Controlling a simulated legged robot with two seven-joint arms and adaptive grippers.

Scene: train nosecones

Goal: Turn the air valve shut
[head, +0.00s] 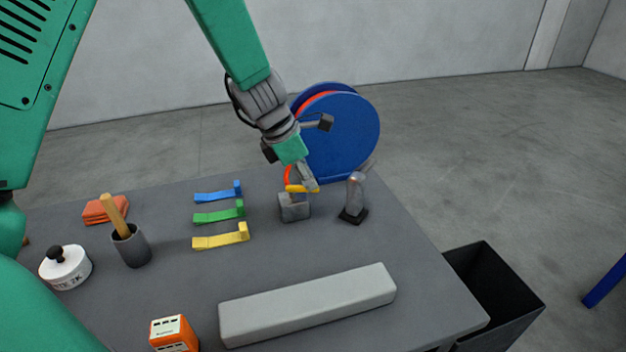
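The air valve is a small grey block (294,208) with a yellow lever (297,188) on top, near the back edge of the table. An orange-red hose (287,174) comes down behind it from the blue reel. My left gripper (310,182) reaches down from above, its grey fingertip at the right part of the yellow lever. It looks very close to or touching the lever; contact cannot be told for certain. The fingers overlap in this view, so their opening is unclear. My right gripper is not in view.
A blue hose reel (350,135) stands behind the valve. A grey rounded piece on a black base (353,214) stands close right. Blue, green and yellow brackets (222,238) lie left. A long grey bar (310,305) lies in front. A black bin (495,290) stands right of the table.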

